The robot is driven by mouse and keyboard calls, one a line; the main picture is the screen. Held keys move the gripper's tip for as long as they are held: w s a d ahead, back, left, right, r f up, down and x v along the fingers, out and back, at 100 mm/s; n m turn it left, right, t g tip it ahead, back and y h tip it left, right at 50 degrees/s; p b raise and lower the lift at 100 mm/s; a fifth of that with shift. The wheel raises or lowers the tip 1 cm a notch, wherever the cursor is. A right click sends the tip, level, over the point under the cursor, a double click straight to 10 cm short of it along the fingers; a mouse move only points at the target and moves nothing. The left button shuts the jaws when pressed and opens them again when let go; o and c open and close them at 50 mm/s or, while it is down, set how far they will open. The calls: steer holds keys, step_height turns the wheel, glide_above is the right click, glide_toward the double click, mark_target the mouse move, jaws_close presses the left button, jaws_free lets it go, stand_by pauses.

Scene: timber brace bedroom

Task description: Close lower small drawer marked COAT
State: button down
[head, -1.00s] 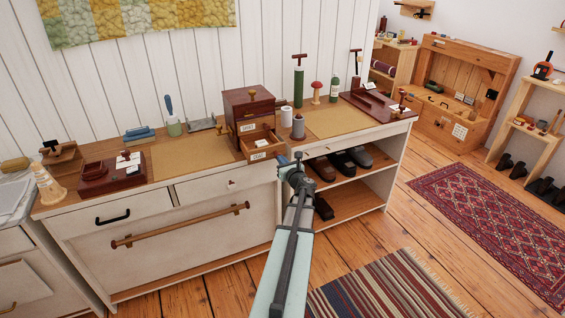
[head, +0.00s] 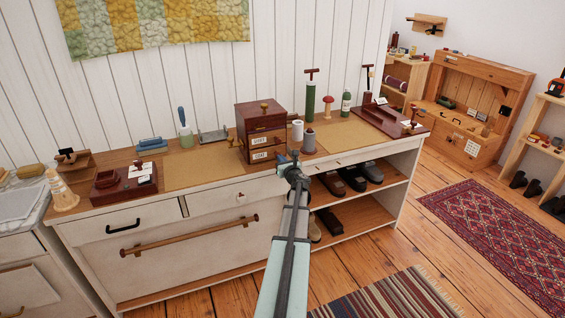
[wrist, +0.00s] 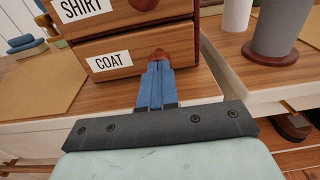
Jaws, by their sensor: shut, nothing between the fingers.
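The small wooden drawer box (head: 262,118) stands on the counter. Its lower drawer, marked COAT (head: 266,154), looks flush with the box front, below the drawer marked SHIRT (head: 265,140). In the wrist view the COAT drawer front (wrist: 112,64) carries a red-brown knob (wrist: 160,54), and the SHIRT drawer (wrist: 88,12) is above it. My gripper (wrist: 157,68) is shut and empty, with its blue fingertips at the COAT knob, seemingly touching it.
A grey cylinder (head: 309,141) and a white roll (head: 297,130) stand close right of the box. A tan mat (head: 200,170) lies to its left. Shoes (head: 351,177) sit on the shelf under the counter. The space in front is free.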

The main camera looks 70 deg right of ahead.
steer(key=shift+w+d+r, duration=0.15)
steer(key=shift+w+d, duration=0.15)
steer(key=v, duration=1.4)
steer(key=shift+s+a, duration=0.25)
steer(key=shift+s, duration=0.15)
